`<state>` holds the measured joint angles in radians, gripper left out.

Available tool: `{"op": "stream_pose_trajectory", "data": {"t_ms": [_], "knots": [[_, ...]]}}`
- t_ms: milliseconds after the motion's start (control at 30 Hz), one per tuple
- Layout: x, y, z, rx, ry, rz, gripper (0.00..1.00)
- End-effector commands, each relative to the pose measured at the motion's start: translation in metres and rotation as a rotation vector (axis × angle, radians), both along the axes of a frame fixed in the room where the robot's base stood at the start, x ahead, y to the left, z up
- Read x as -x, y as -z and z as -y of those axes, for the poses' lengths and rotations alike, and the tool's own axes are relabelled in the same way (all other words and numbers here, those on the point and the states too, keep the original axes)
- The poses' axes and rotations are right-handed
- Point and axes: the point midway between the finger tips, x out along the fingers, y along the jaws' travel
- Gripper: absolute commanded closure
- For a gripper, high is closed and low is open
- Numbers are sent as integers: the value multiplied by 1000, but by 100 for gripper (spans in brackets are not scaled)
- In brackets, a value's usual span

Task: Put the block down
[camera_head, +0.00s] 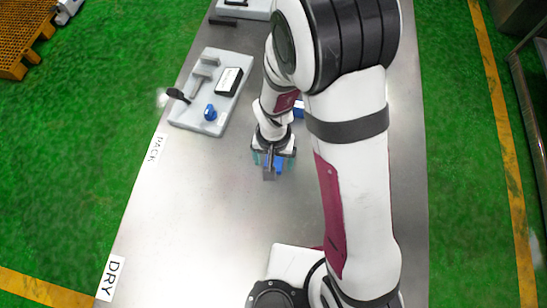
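My gripper (273,163) points down over the middle of the metal table, at the end of my white arm. Teal finger parts show at its left and right sides. A small blue block (279,167) shows between them, partly covered by a dark grey piece in front. I cannot tell whether the fingers touch the block or whether it rests on the table.
A grey tray (194,118) with a blue knob (210,113), a white-topped black box (229,81) and a black handle (178,95) lies at the upper left. Labels PACK (156,150) and DRY (111,278) mark the left edge. The table's lower left is clear. A blue thing (299,109) is partly hidden behind my arm.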

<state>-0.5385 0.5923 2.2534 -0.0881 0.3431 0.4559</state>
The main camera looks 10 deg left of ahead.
Motion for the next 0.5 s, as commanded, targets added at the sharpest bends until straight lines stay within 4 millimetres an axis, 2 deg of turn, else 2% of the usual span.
{"op": "stream_pose_trajectory", "data": {"t_ms": [167, 267, 367, 500], "knots": [[0, -1, 0, 0, 0, 0, 15], [-1, -11, -1, -2, 0, 3, 15], [-1, -33, -1, -3, 1, 5, 15], [-1, -73, -1, -4, 0, 7, 15]]}}
